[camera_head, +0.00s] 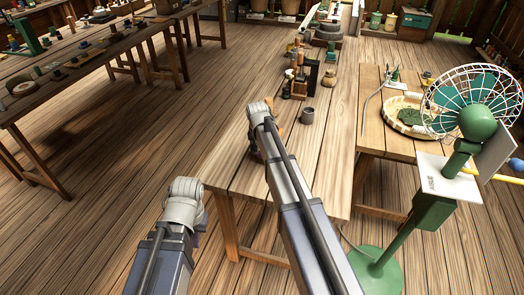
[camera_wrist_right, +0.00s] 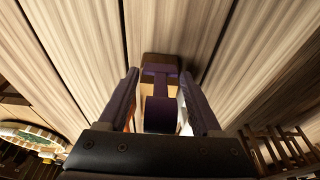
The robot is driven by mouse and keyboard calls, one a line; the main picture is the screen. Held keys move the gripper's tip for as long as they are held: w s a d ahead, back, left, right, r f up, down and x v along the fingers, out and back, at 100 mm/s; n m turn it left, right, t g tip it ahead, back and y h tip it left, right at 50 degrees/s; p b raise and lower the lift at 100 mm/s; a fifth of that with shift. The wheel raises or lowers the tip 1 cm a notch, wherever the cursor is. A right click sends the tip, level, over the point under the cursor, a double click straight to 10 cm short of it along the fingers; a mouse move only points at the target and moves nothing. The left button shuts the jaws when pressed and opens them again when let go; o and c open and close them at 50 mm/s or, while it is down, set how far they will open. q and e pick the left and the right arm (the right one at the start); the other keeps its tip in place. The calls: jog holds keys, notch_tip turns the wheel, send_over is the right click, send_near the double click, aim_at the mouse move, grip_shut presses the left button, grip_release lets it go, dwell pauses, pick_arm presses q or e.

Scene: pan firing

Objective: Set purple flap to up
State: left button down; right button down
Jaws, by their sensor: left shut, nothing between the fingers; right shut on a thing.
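In the right wrist view, a dark purple piece (camera_wrist_right: 160,112), which looks like the purple flap, sits between the two fingers of my right gripper (camera_wrist_right: 160,98). A narrow stem runs from it to a wider brown-purple end against pale wood boards. The fingers are shut on the piece. In the head view my right arm reaches over the near end of the middle table, and its wrist hides the flap and the fingers. My left gripper (camera_head: 203,215) hangs low, left of that table, mostly hidden behind its own wrist. It is shut and empty, apart from the flap.
The middle table (camera_head: 235,170) carries a grey cup (camera_head: 308,115) and several small items farther back. A green fan (camera_head: 478,122) stands at right, beside a table with a round tray of green leaves (camera_head: 410,117). A long cluttered table stands at left. Floor between is clear.

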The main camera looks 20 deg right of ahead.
dwell(0.3)
jog(key=shift+c, duration=0.3)
grip_release()
jog(key=p+v, duration=0.7)
jog(key=shift+r+p, duration=0.35)
jog(key=shift+r, duration=0.05)
jog(key=shift+f, duration=0.1)
jog(key=shift+c, duration=0.2)
